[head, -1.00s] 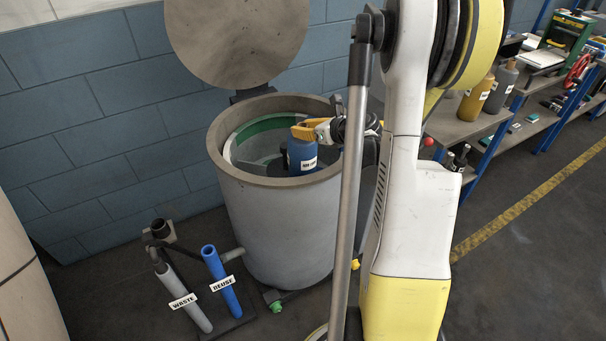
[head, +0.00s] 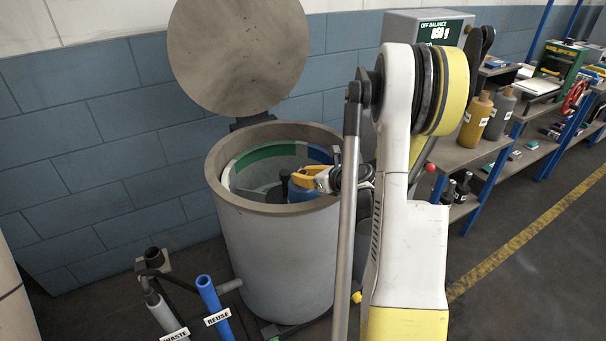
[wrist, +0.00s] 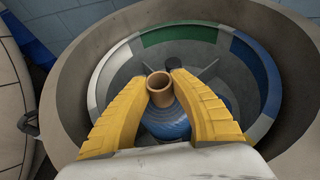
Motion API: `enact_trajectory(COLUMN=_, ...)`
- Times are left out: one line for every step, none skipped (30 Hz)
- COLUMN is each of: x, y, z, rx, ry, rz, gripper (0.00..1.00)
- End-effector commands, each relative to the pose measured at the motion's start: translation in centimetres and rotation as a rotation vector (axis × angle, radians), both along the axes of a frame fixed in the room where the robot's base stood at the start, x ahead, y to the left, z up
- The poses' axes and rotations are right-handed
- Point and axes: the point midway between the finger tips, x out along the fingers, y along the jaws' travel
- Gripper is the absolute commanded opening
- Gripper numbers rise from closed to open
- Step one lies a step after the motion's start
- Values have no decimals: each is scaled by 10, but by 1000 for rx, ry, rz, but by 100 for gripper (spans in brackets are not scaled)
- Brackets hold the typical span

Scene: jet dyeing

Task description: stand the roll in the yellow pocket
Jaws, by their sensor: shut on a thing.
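The roll is blue with a brown cardboard core (wrist: 159,88); its blue body (wrist: 165,122) shows below the core in the wrist view. It also shows as a blue patch (head: 300,191) inside the drum (head: 272,255) in the head view. My gripper (wrist: 160,80) has yellow fingers shut on the roll at its core end. In the head view my gripper (head: 310,177) is down inside the drum mouth. The drum's inner ring has green (wrist: 180,35), white and blue (wrist: 253,75) sections. No yellow pocket can be made out; my fingers and wrist hide the near side.
The round lid (head: 238,45) stands open behind the drum. Waste (head: 165,310) and reuse (head: 212,300) pipes stand at front left. An off-balance display (head: 440,33) reads what looks like 850 g. Shelves with bottles (head: 476,122) are at right.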

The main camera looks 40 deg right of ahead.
Motion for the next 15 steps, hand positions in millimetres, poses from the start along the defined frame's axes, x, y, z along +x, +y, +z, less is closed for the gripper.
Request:
enact_trajectory(x=0, y=0, z=-1, rx=0, ry=-1, rz=0, gripper=0)
enact_trajectory(x=0, y=0, z=-2, rx=0, ry=-1, rz=0, gripper=0)
enact_trajectory(x=0, y=0, z=-3, rx=0, ry=-1, rz=0, gripper=0)
enact_trajectory(x=0, y=0, z=-4, rx=0, ry=-1, rz=0, gripper=0)
enact_trajectory(x=0, y=0, z=-5, rx=0, ry=-1, rz=0, gripper=0)
enact_trajectory(x=0, y=0, z=-5, rx=1, ry=-1, rz=0, gripper=0)
enact_trajectory(x=0, y=0, z=-5, rx=0, ry=-1, rz=0, gripper=0)
enact_trajectory(x=0, y=0, z=-5, rx=1, ry=-1, rz=0, gripper=0)
enact_trajectory(x=0, y=0, z=-5, rx=0, ry=0, rz=0, gripper=39)
enact_trajectory(x=0, y=0, z=-5, rx=0, ry=0, rz=0, gripper=46)
enact_trajectory(x=0, y=0, z=-5, rx=0, ry=0, rz=0, gripper=46)
enact_trajectory(x=0, y=0, z=-5, rx=0, ry=0, rz=0, gripper=46)
enact_trajectory(x=0, y=0, z=-5, rx=0, ry=0, rz=0, gripper=46)
enact_trajectory(x=0, y=0, z=-5, rx=0, ry=0, rz=0, gripper=46)
enact_trajectory(x=0, y=0, z=-5, rx=0, ry=0, rz=0, gripper=46)
